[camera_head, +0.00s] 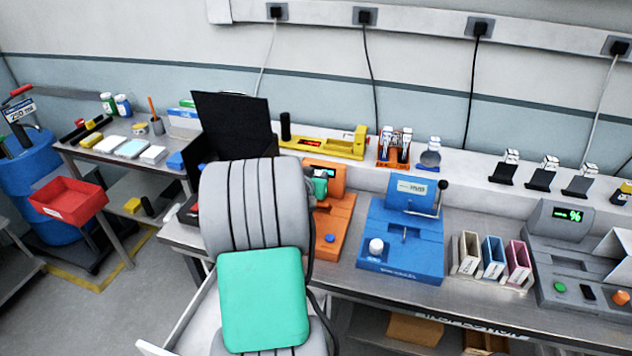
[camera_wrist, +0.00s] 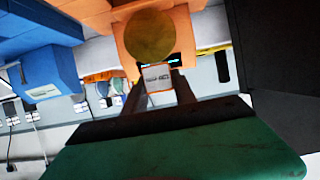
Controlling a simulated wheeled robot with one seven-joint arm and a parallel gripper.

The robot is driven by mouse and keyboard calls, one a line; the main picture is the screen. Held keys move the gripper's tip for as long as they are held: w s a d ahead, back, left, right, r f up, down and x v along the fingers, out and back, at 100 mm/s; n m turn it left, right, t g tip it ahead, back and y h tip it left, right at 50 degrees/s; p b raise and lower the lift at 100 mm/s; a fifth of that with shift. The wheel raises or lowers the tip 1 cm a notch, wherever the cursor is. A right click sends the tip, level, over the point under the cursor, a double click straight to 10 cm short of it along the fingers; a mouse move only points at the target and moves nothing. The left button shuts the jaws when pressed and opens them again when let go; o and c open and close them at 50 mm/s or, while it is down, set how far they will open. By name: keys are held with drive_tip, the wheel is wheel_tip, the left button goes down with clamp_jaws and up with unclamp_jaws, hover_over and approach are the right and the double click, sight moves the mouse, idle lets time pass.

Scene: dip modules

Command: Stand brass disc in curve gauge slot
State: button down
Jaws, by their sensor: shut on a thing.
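The brass disc (camera_wrist: 150,38) shows in the wrist view as a round, dull gold face just beyond the tips of my gripper (camera_wrist: 158,74). My gripper is shut on it, with dark fingers. An orange bench device (camera_wrist: 183,22) is behind the disc; its small lit display and a white label show between my fingers. In the head view the orange device (camera_head: 336,222) is partly hidden by my grey arm, which also hides the disc and most of my gripper. I cannot read which device is the curve gauge, and no slot shows clearly.
A blue device (camera_head: 400,250) with a lever stands right of the orange one. Beyond it are narrow upright bins (camera_head: 493,257) and a grey device (camera_head: 566,264) with a display. A yellow fixture (camera_head: 325,145) is behind. A black open case (camera_head: 235,122) is left of the orange device.

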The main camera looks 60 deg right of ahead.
drive_tip(key=f, duration=0.1)
drive_tip(key=f+p, duration=0.1)
drive_tip(key=f, duration=0.1)
drive_tip(key=shift+d+f+p, duration=0.2)
drive_tip(key=shift+f+p, duration=0.05)
drive_tip(key=shift+p, duration=0.05)
drive_tip(key=shift+f+b, duration=0.2)
drive_tip(key=shift+b, duration=0.2)
drive_tip(key=c, duration=1)
unclamp_jaws()
